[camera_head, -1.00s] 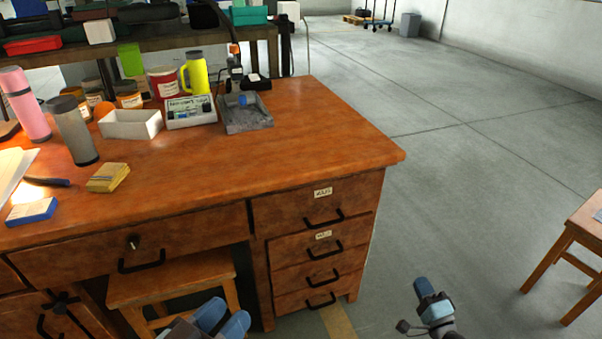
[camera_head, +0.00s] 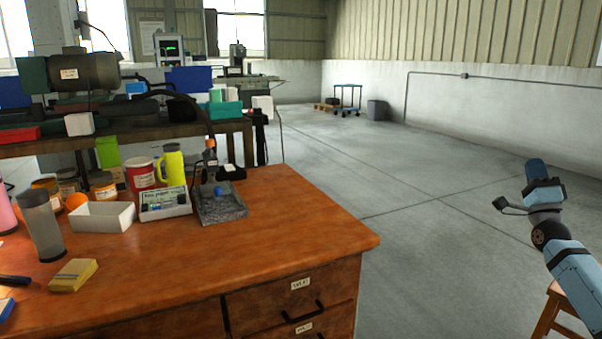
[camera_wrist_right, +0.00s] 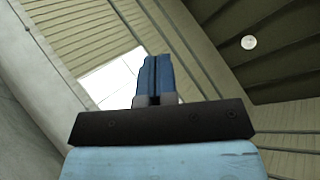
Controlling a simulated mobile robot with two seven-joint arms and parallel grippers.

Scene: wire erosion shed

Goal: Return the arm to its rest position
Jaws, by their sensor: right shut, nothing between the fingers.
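My right gripper (camera_head: 537,171) is raised at the right side of the head view, over the open floor and apart from the desk. Its blue fingers point up, and it is shut and empty. In the right wrist view the two blue fingers (camera_wrist_right: 152,78) lie together with nothing between them, against the roof and a wall. My left gripper is not in the head view.
A wooden desk (camera_head: 200,275) fills the lower left, with a grey flask (camera_head: 41,226), a white tray (camera_head: 101,216) and a grey stone block (camera_head: 219,206) on it. A small wooden table (camera_head: 548,318) stands below my right arm. The floor (camera_head: 420,200) between is clear.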

